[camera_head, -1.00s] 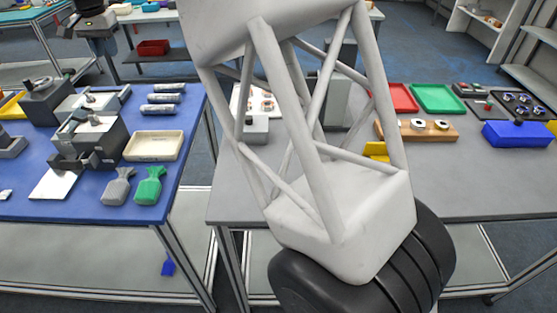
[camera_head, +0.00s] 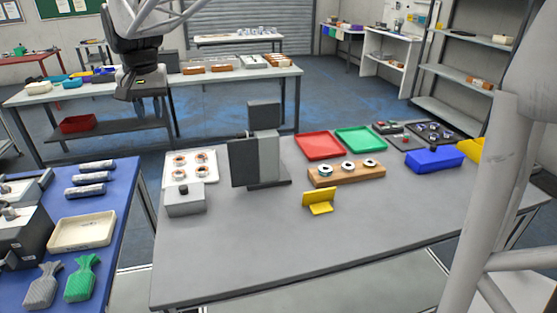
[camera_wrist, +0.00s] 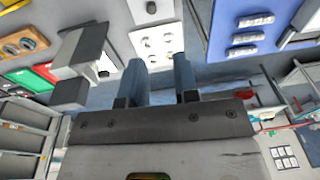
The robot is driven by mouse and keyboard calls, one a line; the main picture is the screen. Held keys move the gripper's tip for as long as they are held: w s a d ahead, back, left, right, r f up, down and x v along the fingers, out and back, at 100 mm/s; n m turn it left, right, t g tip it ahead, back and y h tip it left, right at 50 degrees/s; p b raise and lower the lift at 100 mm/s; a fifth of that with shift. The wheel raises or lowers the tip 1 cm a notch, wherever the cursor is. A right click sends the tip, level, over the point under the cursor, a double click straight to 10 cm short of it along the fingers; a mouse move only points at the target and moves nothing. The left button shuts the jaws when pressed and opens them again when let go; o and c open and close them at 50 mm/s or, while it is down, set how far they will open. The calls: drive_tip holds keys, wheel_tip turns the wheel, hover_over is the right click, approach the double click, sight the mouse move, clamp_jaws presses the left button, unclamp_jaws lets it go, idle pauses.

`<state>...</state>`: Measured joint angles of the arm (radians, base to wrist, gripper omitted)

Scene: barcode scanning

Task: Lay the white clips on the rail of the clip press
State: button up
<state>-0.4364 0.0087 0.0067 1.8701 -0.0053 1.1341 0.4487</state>
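My gripper (camera_wrist: 158,68) shows in the wrist view with its two blue-grey fingers apart and nothing between them. In the head view the dark end of my arm (camera_head: 140,60) hangs at the upper left, above the far side of the tables; its fingertips are not clear there. A dark grey machine (camera_head: 22,228), possibly the clip press, stands at the left edge on the blue table, partly cut off. Its rail cannot be made out. A cream tray (camera_head: 68,245) lies beside it.
The blue table (camera_head: 112,203) also holds several labelled rolls (camera_head: 88,178), a grey bag (camera_head: 42,285) and a green bag (camera_head: 81,280). The grey table (camera_head: 260,250) holds a grey upright device (camera_head: 262,150), a yellow stand (camera_head: 319,201), and red (camera_head: 319,145) and green trays (camera_head: 360,139). Its front is clear.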

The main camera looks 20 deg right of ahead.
drive_tip(key=s+d+f, duration=0.2)
drive_tip(key=s+d, duration=0.6)
drive_tip(key=d, duration=0.2)
drive_tip(key=s+d+f, duration=0.2)
drive_tip(key=s+d, duration=0.6)
drive_tip(key=d, duration=0.2)
drive_tip(key=s+d+f, duration=0.4)
drive_tip(key=s+f, duration=0.1)
drive_tip(key=s, duration=0.3)
drive_tip(key=s+d+f+t, duration=0.1)
drive_tip(key=s+d+f, duration=0.3)
drive_tip(key=s, duration=0.4)
drive_tip(key=shift+s+d+f+h, duration=0.35)
drive_tip(key=shift+s+d+h, duration=0.05)
drive_tip(key=shift+d, duration=0.3)
